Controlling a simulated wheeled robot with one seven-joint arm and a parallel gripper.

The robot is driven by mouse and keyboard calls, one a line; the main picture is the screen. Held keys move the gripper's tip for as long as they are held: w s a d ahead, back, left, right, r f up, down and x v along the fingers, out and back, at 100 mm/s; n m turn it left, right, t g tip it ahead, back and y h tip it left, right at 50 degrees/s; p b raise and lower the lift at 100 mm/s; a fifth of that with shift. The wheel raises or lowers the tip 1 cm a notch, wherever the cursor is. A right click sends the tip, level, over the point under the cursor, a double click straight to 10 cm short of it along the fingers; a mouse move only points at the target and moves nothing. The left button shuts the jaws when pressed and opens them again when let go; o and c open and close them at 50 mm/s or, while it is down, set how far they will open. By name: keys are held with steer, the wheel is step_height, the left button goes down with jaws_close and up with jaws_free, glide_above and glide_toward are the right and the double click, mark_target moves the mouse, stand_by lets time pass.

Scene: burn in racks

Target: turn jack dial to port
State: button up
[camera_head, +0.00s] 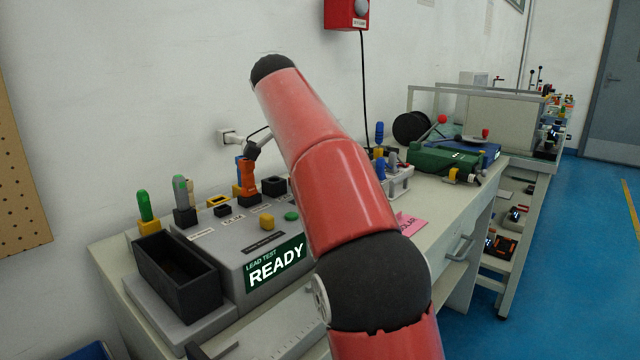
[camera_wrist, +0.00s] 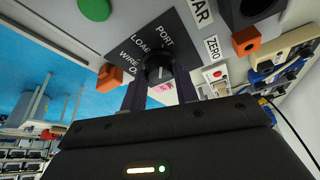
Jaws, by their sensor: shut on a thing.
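The jack dial (camera_wrist: 158,68) is a dark knob on a black plate (camera_wrist: 183,35) with the labels PORT, LOAD, WIRE and one partly hidden. PORT is at the top of the plate in the wrist view. I cannot tell surely which label the knob points to. My gripper (camera_wrist: 160,82) has its two dark fingers on either side of the knob and is shut on it. In the head view my red arm hides the dial and my gripper. The grey tester (camera_head: 230,240) there has a green screen (camera_head: 276,266) reading LEAD TEST READY.
An open black bin (camera_head: 175,275) stands left of the tester. A pink note (camera_head: 408,224), a green case (camera_head: 440,160) and a black spool (camera_head: 409,127) lie right of my arm.

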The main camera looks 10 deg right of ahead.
steer(key=shift+m+g, duration=0.3)
steer(key=shift+m, duration=0.5)
steer(key=o, duration=1)
